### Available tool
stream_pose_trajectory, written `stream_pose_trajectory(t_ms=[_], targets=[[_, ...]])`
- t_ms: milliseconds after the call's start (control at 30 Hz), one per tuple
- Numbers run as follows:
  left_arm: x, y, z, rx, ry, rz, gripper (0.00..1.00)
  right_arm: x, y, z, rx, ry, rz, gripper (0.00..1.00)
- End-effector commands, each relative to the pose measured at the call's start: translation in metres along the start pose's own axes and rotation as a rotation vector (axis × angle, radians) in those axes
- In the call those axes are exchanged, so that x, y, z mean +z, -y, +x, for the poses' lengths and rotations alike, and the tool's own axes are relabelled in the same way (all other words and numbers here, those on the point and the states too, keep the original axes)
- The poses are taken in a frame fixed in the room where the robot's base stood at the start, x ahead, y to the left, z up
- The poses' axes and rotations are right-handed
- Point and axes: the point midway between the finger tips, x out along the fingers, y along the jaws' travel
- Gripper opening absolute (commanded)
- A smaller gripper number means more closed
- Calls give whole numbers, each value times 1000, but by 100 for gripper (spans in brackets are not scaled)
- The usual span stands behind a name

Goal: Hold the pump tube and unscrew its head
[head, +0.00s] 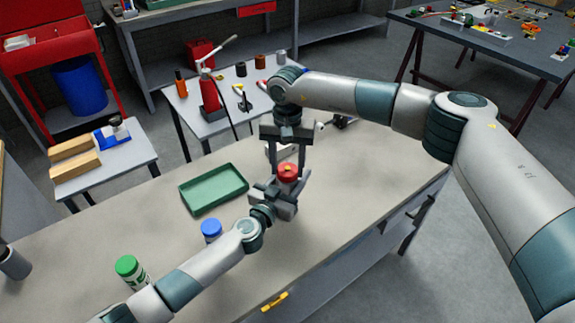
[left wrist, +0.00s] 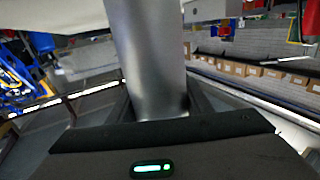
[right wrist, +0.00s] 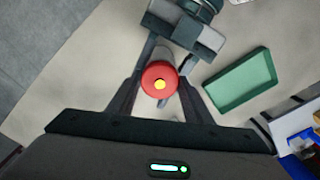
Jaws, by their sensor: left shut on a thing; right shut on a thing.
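The pump tube (left wrist: 148,55) is a smooth grey cylinder. It stands between the fingers of my left gripper (head: 282,196), which is shut on it above the workbench. Its red pump head (head: 288,170), with a yellow centre, is on the upper end. My right gripper (head: 289,164) comes down from above with its fingers on both sides of the red head and is shut on it. In the right wrist view the head (right wrist: 160,77) sits between the right fingers, with the left gripper (right wrist: 182,40) beyond. The thread between head and tube is hidden.
A green tray (head: 213,188) lies on the workbench left of the grippers. A blue-lidded jar (head: 211,230) and a green-lidded bottle (head: 130,270) stand near my left arm. A yellow tool (head: 274,301) is at the front edge. The bench to the right is largely clear.

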Motion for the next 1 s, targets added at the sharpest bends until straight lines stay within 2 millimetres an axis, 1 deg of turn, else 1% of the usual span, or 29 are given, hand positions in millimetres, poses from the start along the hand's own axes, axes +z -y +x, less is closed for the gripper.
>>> stream_pose_trajectory(t_ms=[733,1000], targets=[[1,0,0,0,2,0,0,0,0,-20,0,0,0,19],[1,0,0,0,2,0,0,0,0,-22,0,0,0,19]])
